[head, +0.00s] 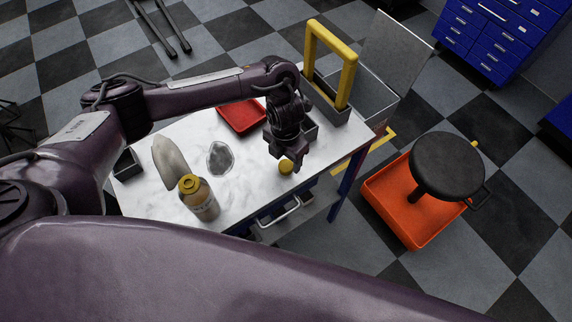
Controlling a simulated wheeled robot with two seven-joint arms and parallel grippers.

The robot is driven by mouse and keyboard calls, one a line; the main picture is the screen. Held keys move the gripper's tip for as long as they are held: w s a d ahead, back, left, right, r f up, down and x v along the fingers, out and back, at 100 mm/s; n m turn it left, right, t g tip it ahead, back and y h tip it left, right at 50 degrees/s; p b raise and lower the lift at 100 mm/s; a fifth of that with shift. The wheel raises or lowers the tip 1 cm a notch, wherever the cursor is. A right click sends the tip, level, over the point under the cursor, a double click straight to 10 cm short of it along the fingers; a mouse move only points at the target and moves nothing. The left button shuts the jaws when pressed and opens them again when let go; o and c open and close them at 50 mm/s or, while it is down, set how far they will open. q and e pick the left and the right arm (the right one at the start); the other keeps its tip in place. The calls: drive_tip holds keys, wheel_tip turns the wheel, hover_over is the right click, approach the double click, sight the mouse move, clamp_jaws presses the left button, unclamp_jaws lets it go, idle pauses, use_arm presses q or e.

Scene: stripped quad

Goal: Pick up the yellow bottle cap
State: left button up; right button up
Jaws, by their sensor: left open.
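A small round yellow bottle cap (286,167) lies on the white marbled table top (235,190), near its front edge. My left gripper (287,157) points down right over the cap, at its far side. Its jaws are open, and I cannot tell whether they touch the cap. A bottle (198,199) with a yellow top stands upright at the table's front left. My right gripper does not show.
A grey pointed object (169,158) and a grey flat piece (220,158) lie left of the gripper. A red tray (241,117) lies behind. A grey toolbox with a yellow handle (348,72) stands at the back right.

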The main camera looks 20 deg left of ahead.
sight(285, 166)
use_arm(q)
drive_tip(key=shift+f, duration=1.45)
drive_tip(key=shift+c, duration=0.4)
drive_tip(key=c, duration=1)
drive_tip(key=shift+o, duration=0.2)
drive_tip(key=shift+r, duration=0.2)
